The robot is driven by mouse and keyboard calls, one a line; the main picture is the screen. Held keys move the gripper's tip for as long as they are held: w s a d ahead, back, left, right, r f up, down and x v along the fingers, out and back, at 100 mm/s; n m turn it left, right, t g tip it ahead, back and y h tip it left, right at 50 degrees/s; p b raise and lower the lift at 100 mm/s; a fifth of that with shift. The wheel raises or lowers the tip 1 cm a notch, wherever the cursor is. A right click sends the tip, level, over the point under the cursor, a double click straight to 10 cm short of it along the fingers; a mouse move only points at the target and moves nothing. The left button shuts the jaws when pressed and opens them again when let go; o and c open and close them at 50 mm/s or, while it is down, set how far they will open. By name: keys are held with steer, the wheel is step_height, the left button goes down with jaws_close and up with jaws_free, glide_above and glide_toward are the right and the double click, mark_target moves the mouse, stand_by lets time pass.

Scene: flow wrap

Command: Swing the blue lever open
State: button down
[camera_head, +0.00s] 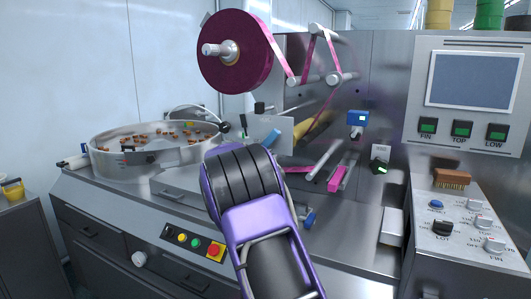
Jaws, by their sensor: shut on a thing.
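My purple and black arm (262,225) reaches up from the bottom edge across the middle of the machine. Its own bulk hides my gripper, so I cannot see the jaws or what they touch. A blue, rounded handle-like part (309,217) shows just right of my arm, low on the machine's front. A slanted blue piece (268,138) shows above my arm, beside a clear panel. I cannot tell for sure which of the two is the blue lever, or how far it is swung.
A round feeder bowl (145,165) with small brown pieces stands left. A maroon film reel (235,52) hangs above. A brush (452,179) lies on the control console (460,245) at right, below a screen (474,80). Coloured buttons (194,242) sit on the front, left of my arm.

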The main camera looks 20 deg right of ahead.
steer(key=m, duration=0.2)
steer(key=r+m+b, duration=0.1)
steer(key=w+a+r+m, duration=0.1)
steer(key=m, duration=0.1)
steer(key=shift+w+a+m, duration=0.1)
steer(key=shift+m, duration=0.2)
steer(key=shift+w+a+r+m+b, duration=0.1)
steer(key=shift+r+m+b, duration=0.4)
steer(key=shift+m, duration=0.7)
steer(key=shift+w+a+r+m+b, duration=0.1)
steer(key=shift+r+m+b, duration=0.2)
steer(key=shift+r+m, duration=0.65)
steer(key=shift+f+m, duration=0.2)
steer(key=shift+m, duration=0.15)
steer(key=c, duration=0.6)
jaws_free()
steer(key=shift+s, duration=0.1)
steer(key=b+v, duration=0.1)
steer(key=v, duration=1.6)
steer(key=shift+s+a+r, duration=0.1)
steer(key=shift+a+r, duration=0.05)
